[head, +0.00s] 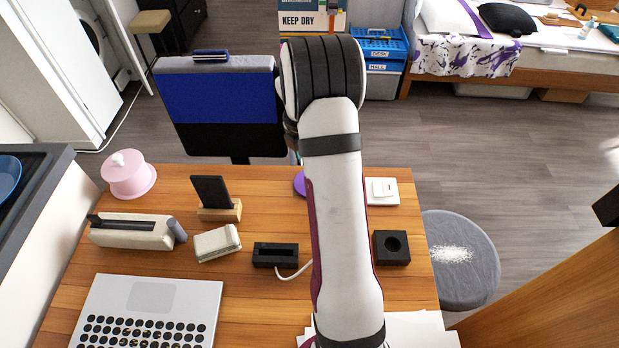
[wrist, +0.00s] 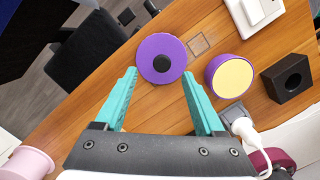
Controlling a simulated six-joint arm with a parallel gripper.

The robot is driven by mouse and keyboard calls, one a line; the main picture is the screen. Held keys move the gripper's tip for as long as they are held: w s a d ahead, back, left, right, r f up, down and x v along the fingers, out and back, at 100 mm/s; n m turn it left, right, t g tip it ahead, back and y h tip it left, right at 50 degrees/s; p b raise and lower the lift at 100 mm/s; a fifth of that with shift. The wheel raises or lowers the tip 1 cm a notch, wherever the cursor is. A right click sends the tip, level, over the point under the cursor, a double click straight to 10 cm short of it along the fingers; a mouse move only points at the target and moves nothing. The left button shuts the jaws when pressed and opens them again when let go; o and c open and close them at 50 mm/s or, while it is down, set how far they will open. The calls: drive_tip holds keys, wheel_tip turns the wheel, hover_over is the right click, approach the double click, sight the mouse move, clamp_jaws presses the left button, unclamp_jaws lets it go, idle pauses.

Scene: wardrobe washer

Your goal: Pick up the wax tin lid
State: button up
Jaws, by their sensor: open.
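The wax tin lid (wrist: 161,58) is a flat purple disc with a black round knob, lying on the wooden table in the wrist view. In the head view only a purple sliver of the lid (head: 299,184) shows left of my arm. The purple tin with pale yellow wax (wrist: 231,76) stands open to the right of the lid, apart from it. My gripper (wrist: 158,74) has two teal fingers spread wide and empty, with the lid between and just beyond their tips. In the head view my arm hides the gripper and tin.
A black block with a round hole (head: 391,247) and a white switch plate (head: 382,190) are to the right. A black dock (head: 275,255), phone stand (head: 219,210) and pink lidded pot (head: 128,175) are to the left. A chair (head: 222,105) stands beyond the table edge.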

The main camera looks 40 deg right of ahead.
drive_tip(key=f, duration=0.5)
drive_tip(key=shift+s+d+f, duration=0.15)
drive_tip(key=shift+d+f, duration=0.1)
drive_tip(key=shift+d, duration=0.05)
clamp_jaws()
